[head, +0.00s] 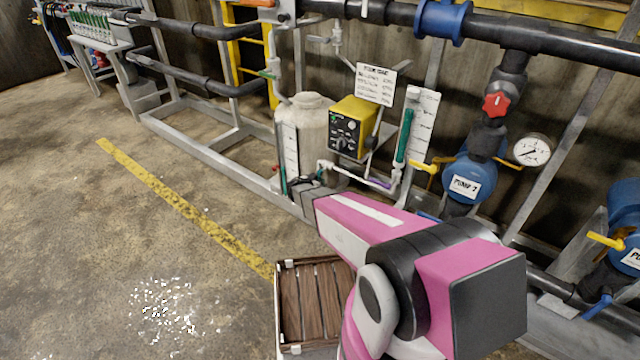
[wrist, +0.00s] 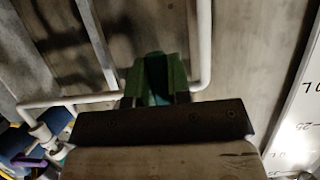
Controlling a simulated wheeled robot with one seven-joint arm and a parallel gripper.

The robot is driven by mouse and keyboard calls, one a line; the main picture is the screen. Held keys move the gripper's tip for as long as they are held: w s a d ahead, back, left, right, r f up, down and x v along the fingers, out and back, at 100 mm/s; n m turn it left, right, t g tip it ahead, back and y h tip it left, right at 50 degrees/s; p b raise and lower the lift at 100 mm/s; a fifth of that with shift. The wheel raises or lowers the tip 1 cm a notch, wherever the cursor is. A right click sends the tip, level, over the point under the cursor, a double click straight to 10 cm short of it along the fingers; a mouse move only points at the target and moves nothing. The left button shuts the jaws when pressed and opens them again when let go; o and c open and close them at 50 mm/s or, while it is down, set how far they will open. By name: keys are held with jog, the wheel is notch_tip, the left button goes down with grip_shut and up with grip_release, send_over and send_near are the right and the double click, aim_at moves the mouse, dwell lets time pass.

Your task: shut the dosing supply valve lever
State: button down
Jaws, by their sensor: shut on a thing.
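A green lever-like piece (wrist: 152,75) stands in the middle of the wrist view, between thin white pipes. My gripper (wrist: 157,99) is closed around its near end, one dark finger on each side. The dark gripper body hides the lower part of the piece. In the head view my gripper (head: 302,188) is at the front of the skid, low beside the white dosing tank (head: 304,118). My pink arm hides part of that area, and the lever's angle cannot be told there.
A yellow dosing pump (head: 352,127) stands right of the tank, with a white sign (head: 375,84) above. White tubing with a purple fitting (head: 379,184) runs close to my gripper. A wooden slatted crate (head: 308,300) is below my arm. Open floor (head: 90,240) lies left.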

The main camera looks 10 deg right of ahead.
dwell(0.4)
jog(key=c, duration=1.1)
grip_release()
jog(key=shift+o, duration=0.2)
jog(key=shift+a, duration=0.1)
jog(key=v, duration=1)
jog(key=shift+s+a+r, duration=0.15)
jog(key=shift+s+r, duration=0.05)
jog(key=shift+s, duration=0.05)
jog(key=s+d+r+n+g+y, duration=0.2)
jog(key=s+d+r+g, duration=0.4)
jog(key=s+d, duration=0.4)
jog(key=s+d+r+n+g+y, duration=0.1)
jog(key=s+r+n+g+y, duration=0.2)
jog(key=s+r+n+y, duration=0.4)
jog(key=s+r, duration=0.1)
jog(key=s, duration=0.4)
jog(key=shift+r+g+y, duration=0.2)
jog(key=shift+g+y, duration=0.1)
